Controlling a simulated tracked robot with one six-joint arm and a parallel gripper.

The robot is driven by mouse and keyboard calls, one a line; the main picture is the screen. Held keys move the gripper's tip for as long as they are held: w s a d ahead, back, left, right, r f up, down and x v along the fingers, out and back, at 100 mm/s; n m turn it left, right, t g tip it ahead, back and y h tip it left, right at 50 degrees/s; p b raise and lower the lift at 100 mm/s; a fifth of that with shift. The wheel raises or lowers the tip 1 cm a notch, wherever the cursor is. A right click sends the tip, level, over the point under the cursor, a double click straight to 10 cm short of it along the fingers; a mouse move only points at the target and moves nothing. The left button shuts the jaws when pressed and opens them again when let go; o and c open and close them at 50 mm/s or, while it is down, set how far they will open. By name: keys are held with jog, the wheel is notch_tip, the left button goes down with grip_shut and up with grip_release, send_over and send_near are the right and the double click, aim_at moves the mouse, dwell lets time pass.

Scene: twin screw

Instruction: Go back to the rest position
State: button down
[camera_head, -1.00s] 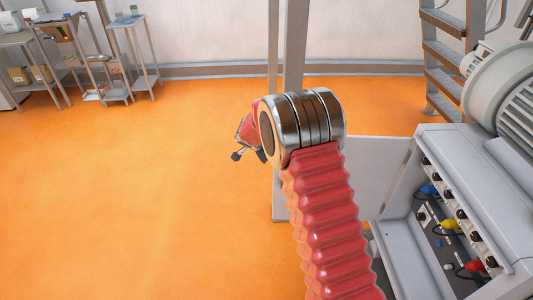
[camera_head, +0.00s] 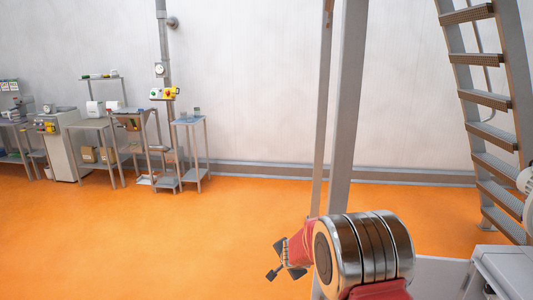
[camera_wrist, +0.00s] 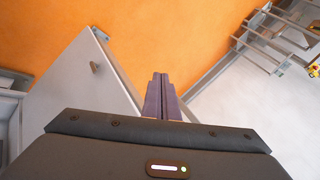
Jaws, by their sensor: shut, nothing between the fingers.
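My gripper (camera_wrist: 161,97) is shut and empty in the wrist view, its two dark fingers side by side over the orange floor. In the head view my arm, with its metal joint and red sleeve, stands at the lower right. Nothing is held.
A grey upright post (camera_head: 346,110) stands just behind my arm. A ladder (camera_head: 490,130) and a grey cabinet (camera_head: 500,268) are at the right. The orange floor (camera_head: 130,240) at left is clear.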

jog(key=s+a+r+n+g+y, duration=0.2)
jog(key=s+a+r+n, duration=0.15)
jog(key=s+r, duration=0.45)
jog(key=s+a+r+n+g+y, duration=0.15)
jog(key=s+r+n, duration=0.25)
jog(key=s, duration=0.7)
jog(key=s+d+r+n+h, duration=0.1)
jog(key=s+d+r, duration=0.2)
jog(key=s, duration=0.6)
jog(key=s+d+r+n+h, duration=0.1)
jog(key=s+d+r, duration=0.3)
jog(key=s, duration=0.5)
jog(key=s+d+r+n+h, duration=0.2)
jog(key=s+d+r, duration=0.2)
jog(key=s+d, duration=0.3)
jog(key=s, duration=0.2)
jog(key=shift+s+r+t, duration=0.25)
jog(key=shift+s+t, duration=0.1)
jog(key=shift+a, duration=0.1)
